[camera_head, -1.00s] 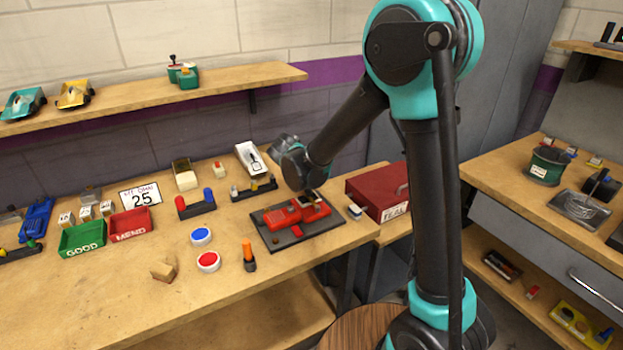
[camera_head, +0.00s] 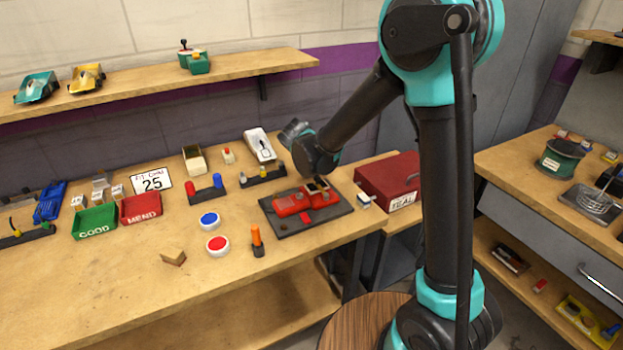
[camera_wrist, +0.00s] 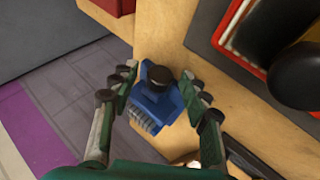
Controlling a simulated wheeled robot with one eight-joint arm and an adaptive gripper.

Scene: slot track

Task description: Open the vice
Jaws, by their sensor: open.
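In the wrist view, a blue device (camera_wrist: 160,105) with a round black knob (camera_wrist: 158,76) on top and a grey ridged part at its lower left stands on the wooden bench. It looks like the vice. My gripper (camera_wrist: 160,80) is open, with one finger on each side of it; I cannot tell whether the fingers touch it.
A dark plate (camera_head: 286,227) with a red car-like body (camera_head: 293,203) lies in front of my gripper. A red box (camera_head: 388,180) stands to the right. The wall is close behind. Several small items, including a red bin (camera_head: 141,208), stand further left.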

